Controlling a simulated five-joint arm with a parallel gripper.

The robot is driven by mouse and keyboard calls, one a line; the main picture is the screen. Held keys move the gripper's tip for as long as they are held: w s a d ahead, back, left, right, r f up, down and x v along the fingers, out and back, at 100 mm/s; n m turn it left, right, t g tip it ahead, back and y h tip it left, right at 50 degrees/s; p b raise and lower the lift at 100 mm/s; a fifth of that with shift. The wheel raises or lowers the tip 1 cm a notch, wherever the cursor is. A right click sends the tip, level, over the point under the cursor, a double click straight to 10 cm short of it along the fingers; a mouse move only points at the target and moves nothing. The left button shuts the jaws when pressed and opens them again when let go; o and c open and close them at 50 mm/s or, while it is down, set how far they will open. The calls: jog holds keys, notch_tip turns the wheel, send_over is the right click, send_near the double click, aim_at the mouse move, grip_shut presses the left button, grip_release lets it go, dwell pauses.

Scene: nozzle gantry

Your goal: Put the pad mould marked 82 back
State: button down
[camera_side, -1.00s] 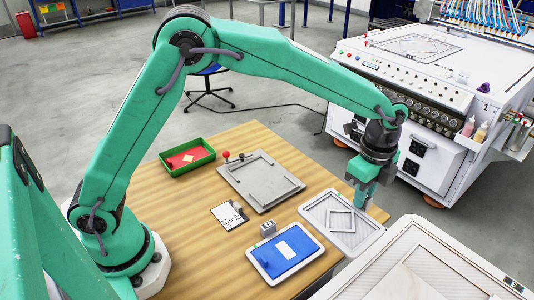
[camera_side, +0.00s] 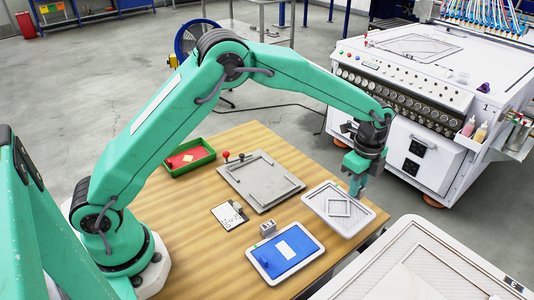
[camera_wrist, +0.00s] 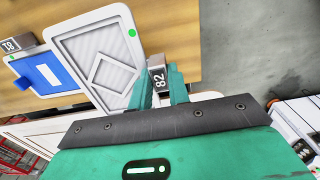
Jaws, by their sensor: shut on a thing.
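The pad mould marked 82 is a white tray with a grey ribbed face and a raised square outline (camera_side: 326,203). It also shows in the wrist view (camera_wrist: 85,50). My gripper (camera_side: 357,187) is shut on its grey end block, whose 82 label (camera_wrist: 158,79) shows between the jaws. In the side view the mould is over the table's right edge area; I cannot tell whether it touches the table. A second mould with a blue face (camera_side: 272,259) lies at the table's front, with a grey tag block (camera_side: 268,229) that seems to read 81 upside down.
A grey metal frame plate (camera_side: 262,180) with a red knob lies mid-table. A card with dark marks (camera_side: 229,214) lies before it. A green tray (camera_side: 187,160) holds a red piece. A white machine (camera_side: 430,100) stands behind right; another white panel (camera_side: 420,265) is at front right.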

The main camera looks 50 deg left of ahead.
jog(key=shift+w+a+f, duration=0.65)
jog(key=shift+w+a, duration=0.1)
jog(key=shift+w, duration=0.1)
jog(key=shift+f, duration=2)
jog(key=shift+f, duration=0.1)
jog(key=c, duration=1.3)
grip_release()
notch_tip(320, 180, up, 12)
jog(key=shift+r, duration=0.15)
